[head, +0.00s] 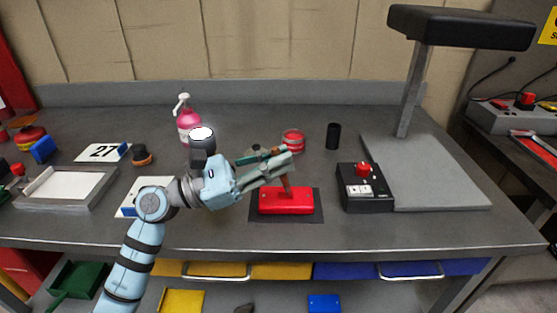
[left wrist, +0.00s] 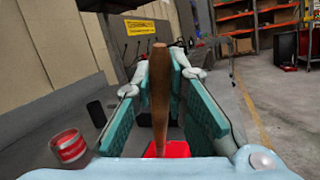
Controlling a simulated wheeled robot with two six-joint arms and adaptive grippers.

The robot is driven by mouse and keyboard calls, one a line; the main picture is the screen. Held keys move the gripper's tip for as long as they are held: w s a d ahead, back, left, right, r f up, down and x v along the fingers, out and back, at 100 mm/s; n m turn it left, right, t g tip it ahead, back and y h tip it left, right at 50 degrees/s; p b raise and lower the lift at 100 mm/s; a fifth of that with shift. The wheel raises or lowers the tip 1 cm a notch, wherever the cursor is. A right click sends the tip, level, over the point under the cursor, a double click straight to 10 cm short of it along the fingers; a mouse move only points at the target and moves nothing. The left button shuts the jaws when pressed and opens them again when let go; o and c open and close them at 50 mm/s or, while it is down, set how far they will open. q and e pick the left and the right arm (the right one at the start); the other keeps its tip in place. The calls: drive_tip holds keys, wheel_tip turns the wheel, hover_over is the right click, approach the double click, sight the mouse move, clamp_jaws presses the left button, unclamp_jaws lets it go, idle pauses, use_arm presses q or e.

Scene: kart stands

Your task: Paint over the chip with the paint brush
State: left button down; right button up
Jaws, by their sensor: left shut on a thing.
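My left gripper (head: 280,164) is shut on the paint brush, above the red panel. The brush's brown wooden part (head: 285,184) shows below the fingers, and its lower end meets the panel in the picture; I cannot tell if it touches. In the left wrist view the wooden handle (left wrist: 160,95) stands between the teal finger pads. The red panel (head: 286,204) lies on a dark mat (head: 314,216) near the bench's front; a bit of the panel (left wrist: 174,149) shows below the handle in the left wrist view. I cannot make out the chip. My right gripper is not in view.
A red tin (head: 293,139) and a black cylinder (head: 333,136) stand behind the panel. A black box with a red button (head: 365,187) is close on the right, beside a grey stand (head: 445,178). A pink pump bottle (head: 188,120) stands behind my arm.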

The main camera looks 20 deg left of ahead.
use_arm(q)
drive_tip(key=shift+s+a, duration=0.15)
drive_tip(key=shift+a, duration=0.25)
drive_tip(key=shift+s+a+b, duration=0.15)
drive_tip(key=shift+a+b, duration=0.6)
drive_tip(key=shift+b, duration=0.05)
drive_tip(key=shift+d, duration=0.1)
drive_tip(key=shift+w+d+p, duration=0.2)
drive_tip(key=shift+d+p, duration=0.2)
drive_tip(key=shift+d, duration=0.25)
